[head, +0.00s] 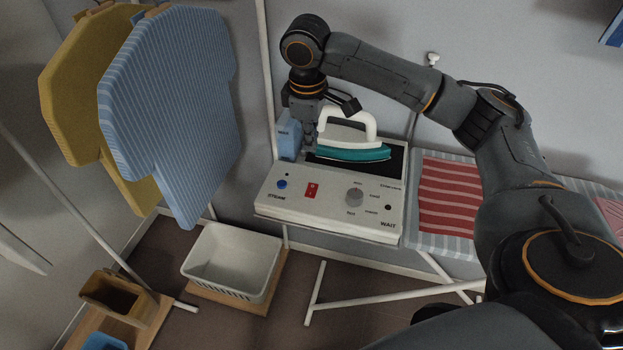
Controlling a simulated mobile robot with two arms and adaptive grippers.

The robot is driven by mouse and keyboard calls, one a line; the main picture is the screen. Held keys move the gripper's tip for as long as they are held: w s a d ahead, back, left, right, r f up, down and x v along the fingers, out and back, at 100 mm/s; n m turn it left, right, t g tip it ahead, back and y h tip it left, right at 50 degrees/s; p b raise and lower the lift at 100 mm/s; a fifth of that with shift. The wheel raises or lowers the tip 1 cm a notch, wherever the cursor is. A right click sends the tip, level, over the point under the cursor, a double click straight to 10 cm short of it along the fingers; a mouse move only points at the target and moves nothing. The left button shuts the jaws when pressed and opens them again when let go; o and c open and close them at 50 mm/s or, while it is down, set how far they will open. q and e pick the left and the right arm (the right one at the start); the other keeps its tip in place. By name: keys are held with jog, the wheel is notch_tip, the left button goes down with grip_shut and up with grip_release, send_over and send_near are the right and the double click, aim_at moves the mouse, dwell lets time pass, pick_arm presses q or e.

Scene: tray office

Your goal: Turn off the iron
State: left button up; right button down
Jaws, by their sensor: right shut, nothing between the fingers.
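The iron (353,149), with a white handle and a teal body, rests on the dark pad at the back of a white control station (330,207). The station's front panel has a red switch (311,190), a blue STEAM button (282,184), a grey dial (354,196) and a dark WAIT light (388,207). My right gripper (310,140) points down just left of the iron's handle, above the back left of the panel. Its fingers are shut and empty; whether they touch the iron I cannot tell. My left gripper is out of view.
A blue box (289,135) stands behind the gripper. A striped ironing board (428,235) with a red-striped cloth (447,196) extends right. Blue (175,100) and yellow (75,85) shirts hang left. A white basket (232,258) and a wooden box (119,297) are below.

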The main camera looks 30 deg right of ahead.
aim_at(313, 186)
jog(key=f, duration=0.4)
jog(key=d+f+p, duration=0.1)
jog(key=f, duration=0.4)
jog(key=w+f+p, duration=0.1)
jog(key=f, duration=0.4)
jog(key=shift+d, duration=0.15)
jog(key=shift+p, duration=0.6)
jog(key=shift+f, duration=0.1)
jog(key=shift+s+a+r+p, duration=0.15)
jog(key=shift+a+r+p, duration=0.1)
jog(key=shift+p, duration=0.2)
jog(key=shift+s+a+p, duration=0.3)
jog(key=shift+a+p, duration=0.05)
jog(key=shift+p, duration=0.1)
